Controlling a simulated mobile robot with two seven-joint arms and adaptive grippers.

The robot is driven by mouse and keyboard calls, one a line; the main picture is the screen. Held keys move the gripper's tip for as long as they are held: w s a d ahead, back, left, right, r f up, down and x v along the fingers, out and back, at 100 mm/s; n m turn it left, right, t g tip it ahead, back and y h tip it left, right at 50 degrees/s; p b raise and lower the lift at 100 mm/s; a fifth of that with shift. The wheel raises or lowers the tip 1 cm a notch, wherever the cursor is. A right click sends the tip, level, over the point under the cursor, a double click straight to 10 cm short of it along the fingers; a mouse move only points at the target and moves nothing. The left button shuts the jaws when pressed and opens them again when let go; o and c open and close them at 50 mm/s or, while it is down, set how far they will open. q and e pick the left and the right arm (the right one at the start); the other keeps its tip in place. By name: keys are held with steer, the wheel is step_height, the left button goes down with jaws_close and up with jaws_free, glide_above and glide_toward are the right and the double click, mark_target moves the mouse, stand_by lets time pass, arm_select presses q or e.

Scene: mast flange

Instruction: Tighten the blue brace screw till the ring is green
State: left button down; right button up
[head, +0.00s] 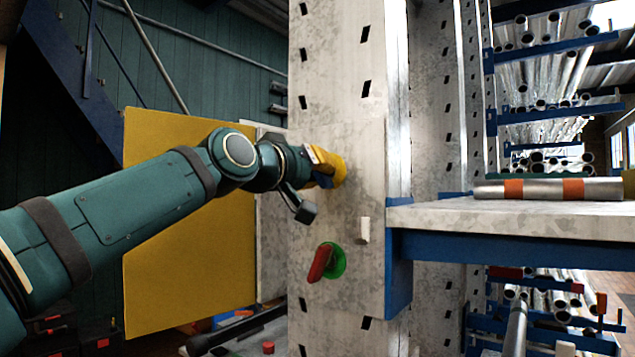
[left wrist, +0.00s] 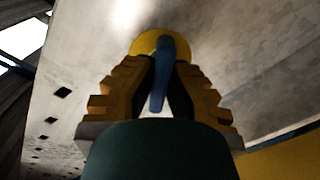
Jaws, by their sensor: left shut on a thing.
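The blue brace screw has a flat blue handle (left wrist: 161,75) that stands upright in the left wrist view. A sliver of blue shows in the head view. The ring (left wrist: 146,42) behind the handle is yellow, and it also shows yellow in the head view (head: 340,171). My left gripper (head: 321,167) is at the pale upright plate, with its yellow fingers on both sides of the blue handle and shut on it. The fingers hide part of the handle and ring. My right gripper is in neither view.
Below, a red handle (head: 320,262) sits on a green ring (head: 338,262). A small pale peg (head: 363,230) sticks out beside it. A shelf with a blue edge (head: 500,245) juts out at right, bearing a banded tube (head: 545,189). A yellow panel (head: 190,270) stands behind my left arm.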

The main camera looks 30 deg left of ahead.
arm_select(q)
steer(key=shift+m, duration=0.3)
steer(key=c, duration=1)
jaws_free()
steer(key=shift+o, duration=0.2)
steer(key=shift+s, duration=0.1)
steer(key=shift+s+a+b, duration=0.2)
steer(key=shift+s+b, duration=0.65)
steer(key=shift+s, duration=1.55)
